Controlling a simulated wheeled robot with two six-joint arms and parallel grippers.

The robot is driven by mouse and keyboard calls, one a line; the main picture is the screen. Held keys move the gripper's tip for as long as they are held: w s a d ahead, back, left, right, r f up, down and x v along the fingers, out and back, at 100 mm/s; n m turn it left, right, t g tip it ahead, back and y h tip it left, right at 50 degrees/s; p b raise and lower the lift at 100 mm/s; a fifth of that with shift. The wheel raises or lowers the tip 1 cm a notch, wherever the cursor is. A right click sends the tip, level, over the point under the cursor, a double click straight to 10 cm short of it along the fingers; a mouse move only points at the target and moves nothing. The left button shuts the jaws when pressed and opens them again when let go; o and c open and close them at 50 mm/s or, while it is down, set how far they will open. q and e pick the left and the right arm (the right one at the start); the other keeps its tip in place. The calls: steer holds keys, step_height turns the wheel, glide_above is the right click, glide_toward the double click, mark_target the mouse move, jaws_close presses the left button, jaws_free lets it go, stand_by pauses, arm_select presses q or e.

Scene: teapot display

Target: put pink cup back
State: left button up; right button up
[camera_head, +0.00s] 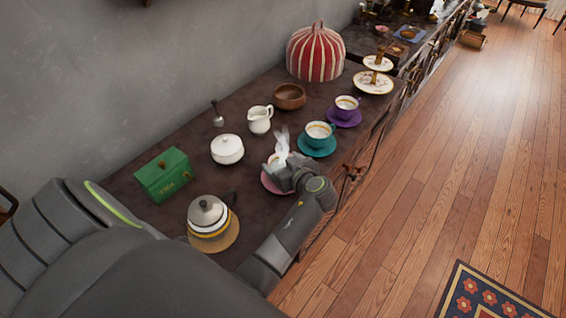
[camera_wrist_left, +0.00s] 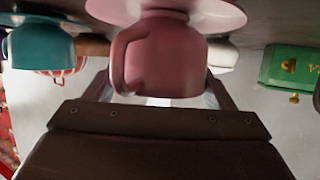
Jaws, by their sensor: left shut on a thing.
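The pink cup (camera_wrist_left: 160,60) fills the middle of the left wrist view, which shows the scene upside down, with its handle on the left of that picture. My left gripper (camera_wrist_left: 162,102) is shut on the cup, its fingers on either side. In the head view the left gripper (camera_head: 282,158) hides most of the cup. The pink saucer (camera_head: 266,186) lies on the table beneath, partly covered by the gripper. The cup's foot is over the saucer (camera_wrist_left: 215,14) and appears to meet it; I cannot tell for certain that it touches. My right gripper is not in view.
A teal cup (camera_head: 319,130) on its saucer stands just beyond, with a purple cup (camera_head: 346,104) farther. A white sugar bowl (camera_head: 227,150), creamer (camera_head: 260,120), green box (camera_head: 164,176) and teapot (camera_head: 208,217) stand nearby. The table's front edge is close on the right.

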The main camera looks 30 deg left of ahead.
arm_select(q)
steer(key=shift+f, duration=0.1)
steer(key=o, duration=1.2)
steer(key=shift+o, duration=0.2)
steer(key=shift+r, duration=0.2)
